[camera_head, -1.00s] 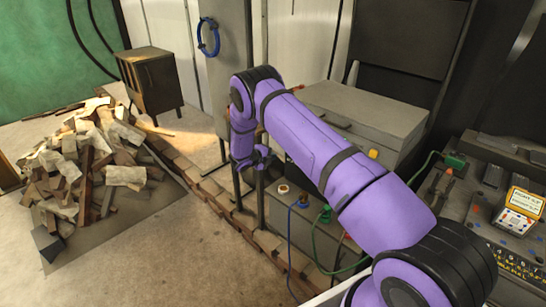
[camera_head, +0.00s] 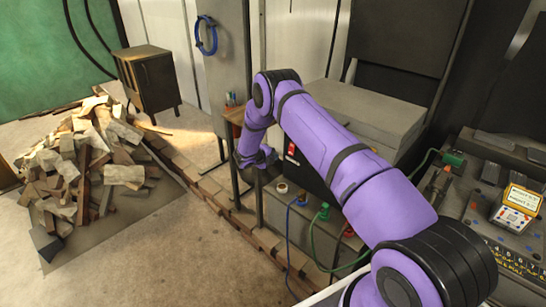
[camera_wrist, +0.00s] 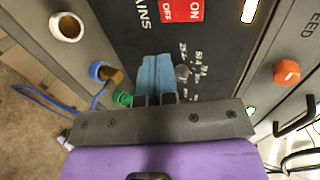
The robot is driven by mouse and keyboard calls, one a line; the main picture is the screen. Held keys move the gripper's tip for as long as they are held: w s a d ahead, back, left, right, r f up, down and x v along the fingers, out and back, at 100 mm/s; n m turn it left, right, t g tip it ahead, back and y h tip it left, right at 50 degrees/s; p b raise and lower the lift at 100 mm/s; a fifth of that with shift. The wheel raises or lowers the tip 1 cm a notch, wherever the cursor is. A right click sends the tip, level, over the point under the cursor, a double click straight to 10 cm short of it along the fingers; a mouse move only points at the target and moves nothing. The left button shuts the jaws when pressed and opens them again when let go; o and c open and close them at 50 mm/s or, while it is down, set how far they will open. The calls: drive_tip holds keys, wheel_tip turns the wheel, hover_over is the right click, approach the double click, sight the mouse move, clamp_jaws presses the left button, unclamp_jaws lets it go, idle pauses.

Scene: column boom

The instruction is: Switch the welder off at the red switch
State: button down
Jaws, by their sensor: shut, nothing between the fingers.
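The red switch (camera_wrist: 182,10) is at the top of the wrist view, marked ON and OFF, on the welder's dark panel (camera_wrist: 125,25) lettered "MAINS". Its upper part is cut off by the frame edge. In the head view the red switch (camera_head: 291,150) shows small beside my purple arm, on the welder (camera_head: 310,172). My gripper (camera_wrist: 155,58) has pale blue fingertips, shut together and empty. In the wrist view they lie over the panel just below the switch, apart from it in the picture. I cannot tell their distance from the panel. The arm hides much of the welder in the head view.
Blue (camera_head: 302,200), green (camera_head: 324,211) and red (camera_head: 349,232) plugs with cables sit below the panel. An orange knob (camera_wrist: 287,71) is to the right in the wrist view. A grey chest (camera_head: 375,108) stands behind my arm. Open floor lies to the left.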

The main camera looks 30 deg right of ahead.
sight(291, 153)
drive_tip(key=x, duration=0.9)
drive_tip(key=shift+r, duration=0.25)
drive_tip(key=shift+w+d+f, duration=0.15)
drive_tip(key=shift+w+d, duration=0.25)
drive_tip(key=shift+d, duration=0.35)
drive_tip(key=shift+s+d+f, duration=0.1)
drive_tip(key=shift+f, duration=0.2)
drive_tip(key=shift+d+h, duration=0.25)
drive_tip(key=shift+h, duration=0.05)
drive_tip(key=shift+r, duration=0.15)
